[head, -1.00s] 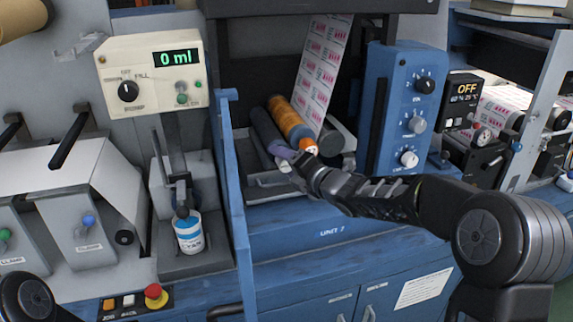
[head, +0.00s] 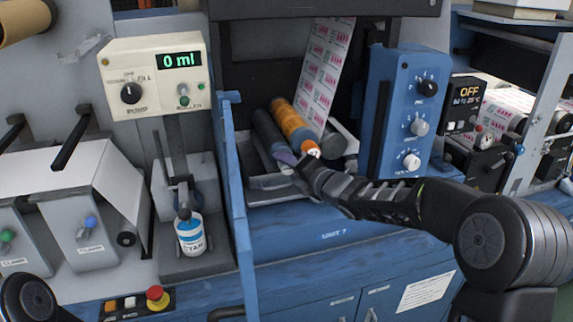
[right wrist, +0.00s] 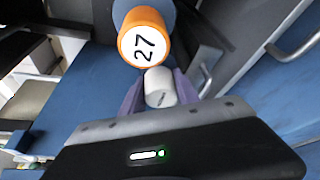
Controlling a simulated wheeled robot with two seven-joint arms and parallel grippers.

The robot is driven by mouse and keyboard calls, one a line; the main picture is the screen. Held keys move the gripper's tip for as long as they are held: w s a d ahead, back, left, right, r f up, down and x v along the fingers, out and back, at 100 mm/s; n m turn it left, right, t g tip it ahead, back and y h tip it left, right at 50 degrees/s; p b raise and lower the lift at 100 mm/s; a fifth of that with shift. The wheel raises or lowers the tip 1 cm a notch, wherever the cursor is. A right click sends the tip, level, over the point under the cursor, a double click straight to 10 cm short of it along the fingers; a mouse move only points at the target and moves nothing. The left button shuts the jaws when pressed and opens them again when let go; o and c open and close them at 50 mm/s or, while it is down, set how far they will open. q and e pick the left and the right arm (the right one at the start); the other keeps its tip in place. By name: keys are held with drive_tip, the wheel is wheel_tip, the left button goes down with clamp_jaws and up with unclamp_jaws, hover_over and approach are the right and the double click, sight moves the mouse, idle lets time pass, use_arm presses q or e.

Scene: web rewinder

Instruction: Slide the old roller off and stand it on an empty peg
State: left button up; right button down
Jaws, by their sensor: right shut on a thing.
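An orange roller (head: 289,121) lies tilted in the bay of the blue machine, beside a dark grey roller (head: 266,131) on its left. In the right wrist view the orange roller's end face (right wrist: 143,46) is white and marked 27. My right gripper (head: 290,160) is at the near ends of these rollers. In the right wrist view its purple fingers (right wrist: 160,92) are shut on a pale grey cylinder end (right wrist: 160,88), just below the orange roller's end. I cannot tell for certain which roller this end belongs to. My left gripper is out of view, and no empty peg is clearly visible.
A blue upright panel (head: 235,190) edges the bay on the left, and a blue control box (head: 400,110) stands on its right. A printed web (head: 326,75) hangs down behind the rollers.

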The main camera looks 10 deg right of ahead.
drive_tip(key=shift+s+d+b, duration=0.1)
drive_tip(key=shift+s+b, duration=0.8)
drive_tip(key=shift+s, duration=0.4)
drive_tip(key=s+b, duration=0.3)
drive_tip(key=s, duration=0.9)
drive_tip(key=shift+s+d+b, duration=0.15)
drive_tip(key=shift+d+b, duration=0.25)
drive_tip(key=c, duration=0.8)
unclamp_jaws()
drive_tip(key=shift+c, duration=0.2)
drive_tip(key=shift+o, duration=0.2)
drive_tip(key=shift+f, duration=0.1)
drive_tip(key=o, duration=0.6)
